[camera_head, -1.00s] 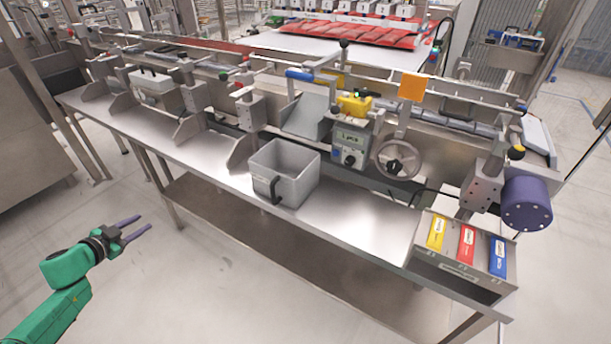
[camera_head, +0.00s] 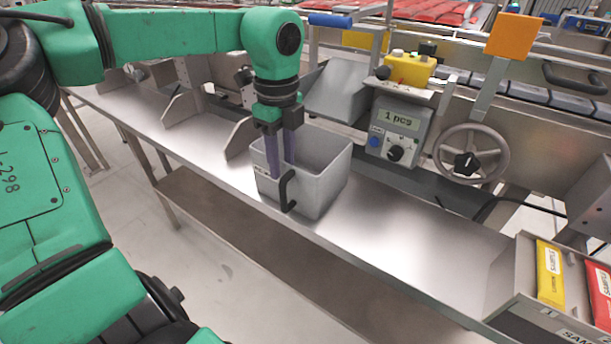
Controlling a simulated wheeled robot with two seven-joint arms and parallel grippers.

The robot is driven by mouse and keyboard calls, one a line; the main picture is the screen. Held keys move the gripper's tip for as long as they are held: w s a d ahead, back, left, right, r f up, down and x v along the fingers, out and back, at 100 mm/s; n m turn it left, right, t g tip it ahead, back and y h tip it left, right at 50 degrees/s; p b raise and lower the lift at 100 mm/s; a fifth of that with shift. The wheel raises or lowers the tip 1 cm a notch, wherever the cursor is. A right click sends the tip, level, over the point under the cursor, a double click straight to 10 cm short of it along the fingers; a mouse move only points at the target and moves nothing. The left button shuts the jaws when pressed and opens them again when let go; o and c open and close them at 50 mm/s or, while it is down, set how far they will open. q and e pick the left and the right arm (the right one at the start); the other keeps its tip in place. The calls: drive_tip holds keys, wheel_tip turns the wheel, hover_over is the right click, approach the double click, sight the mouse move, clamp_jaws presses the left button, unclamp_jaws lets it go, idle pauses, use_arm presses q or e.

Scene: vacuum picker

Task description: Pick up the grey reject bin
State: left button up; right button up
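The grey reject bin (camera_head: 328,183) stands upright on the steel bench, with a black handle (camera_head: 287,191) on its front wall. My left gripper (camera_head: 281,168) reaches down from above to the bin's front wall, just above the handle. Its two purple fingers point down with a gap between them. The left finger shows in front of the wall. The lower end of the other seems hidden behind the rim, inside the bin. I cannot tell if either finger touches the wall. The visible inside of the bin looks empty. My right gripper is not in view.
A control box (camera_head: 398,133) with a knob stands behind the bin, with a handwheel (camera_head: 470,153) to its right. A metal chute (camera_head: 339,92) slopes behind the bin. A tray of sample packets (camera_head: 551,272) is at the right. The bench right of the bin is clear.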

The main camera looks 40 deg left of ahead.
use_arm(q)
wheel_tip(320, 180, down, 8)
drive_tip(key=shift+a+r+b, duration=0.15)
drive_tip(key=shift+r+b, duration=0.1)
drive_tip(key=shift+b, duration=0.25)
drive_tip(key=shift+r, duration=0.1)
clamp_jaws()
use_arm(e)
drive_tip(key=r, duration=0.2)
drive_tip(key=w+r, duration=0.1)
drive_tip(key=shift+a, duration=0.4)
